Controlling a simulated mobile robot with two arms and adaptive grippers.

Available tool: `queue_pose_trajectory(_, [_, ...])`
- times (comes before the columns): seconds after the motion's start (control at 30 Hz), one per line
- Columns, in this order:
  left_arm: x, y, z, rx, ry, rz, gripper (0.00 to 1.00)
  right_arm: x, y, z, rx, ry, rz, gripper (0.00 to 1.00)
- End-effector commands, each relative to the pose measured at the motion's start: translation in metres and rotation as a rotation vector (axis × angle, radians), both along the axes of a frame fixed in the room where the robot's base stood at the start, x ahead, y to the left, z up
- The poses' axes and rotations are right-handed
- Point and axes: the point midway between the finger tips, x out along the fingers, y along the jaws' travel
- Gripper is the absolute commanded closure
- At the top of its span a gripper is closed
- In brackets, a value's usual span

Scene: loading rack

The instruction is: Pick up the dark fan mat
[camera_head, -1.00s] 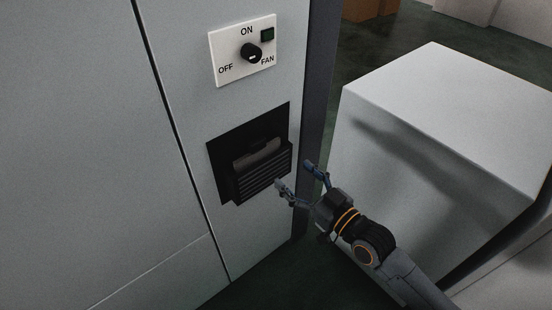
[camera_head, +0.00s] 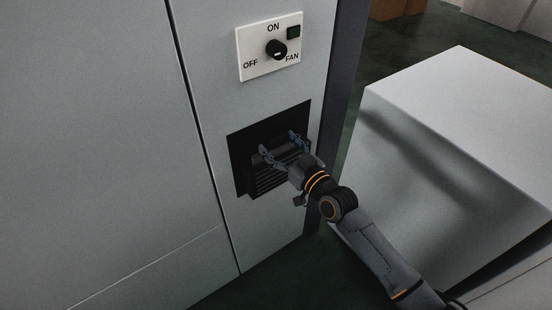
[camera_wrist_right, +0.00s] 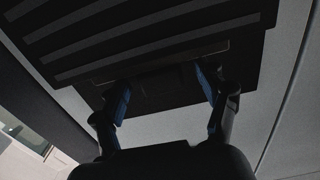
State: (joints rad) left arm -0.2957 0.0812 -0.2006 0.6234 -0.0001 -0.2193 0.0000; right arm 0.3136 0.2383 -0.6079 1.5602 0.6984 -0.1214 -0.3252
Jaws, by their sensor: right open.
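A dark recess in the grey cabinet holds a dark slatted fan tray (camera_head: 268,183). A dark grey piece, which looks like the fan mat (camera_head: 279,153), rests in the top of that tray, mostly covered by my fingers. My right gripper (camera_head: 278,144) is open at the tray's mouth, its two fingers spread on either side of the piece. In the right wrist view the slatted tray (camera_wrist_right: 150,38) fills the top, and the open fingers of the right gripper (camera_wrist_right: 165,82) reach up to its dark edge. Contact cannot be told. My left gripper is out of view.
A white panel (camera_head: 257,65) with a black knob (camera_head: 276,49), marked ON, OFF and FAN, is above the recess. A large pale box (camera_head: 450,110) stands to the right, close to my right arm. Dark floor shows below the cabinet.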

Motion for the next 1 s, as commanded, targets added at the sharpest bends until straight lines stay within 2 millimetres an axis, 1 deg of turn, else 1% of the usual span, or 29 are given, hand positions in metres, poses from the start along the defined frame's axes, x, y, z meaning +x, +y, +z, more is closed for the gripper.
queue_pose_trajectory(0.17, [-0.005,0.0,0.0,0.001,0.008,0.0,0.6,0.0,0.0,0.0,0.0,0.0,0.0,0.26])
queue_pose_trajectory(0.2, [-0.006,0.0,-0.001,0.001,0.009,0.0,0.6,0.0,0.0,0.0,0.0,0.0,0.0,0.31])
queue_pose_trajectory(0.27, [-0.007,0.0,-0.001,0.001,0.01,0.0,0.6,0.0,0.0,0.0,0.0,0.0,0.0,0.43])
queue_pose_trajectory(0.3, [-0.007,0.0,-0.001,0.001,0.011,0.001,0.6,0.0,0.0,0.0,0.0,0.0,0.0,0.51])
queue_pose_trajectory(0.5, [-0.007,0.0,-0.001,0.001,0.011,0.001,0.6,0.0,0.0,0.0,0.0,0.0,0.0,0.9])
queue_pose_trajectory(0.83, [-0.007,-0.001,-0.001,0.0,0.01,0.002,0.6,-0.001,-0.001,0.002,0.0,0.0,0.0,0.91])
queue_pose_trajectory(0.93, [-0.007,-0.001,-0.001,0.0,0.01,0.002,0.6,-0.004,-0.003,0.009,0.003,0.0,0.0,0.91])
queue_pose_trajectory(1.0, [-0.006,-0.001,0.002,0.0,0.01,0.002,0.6,-0.003,-0.002,0.019,0.003,-0.002,0.0,0.91])
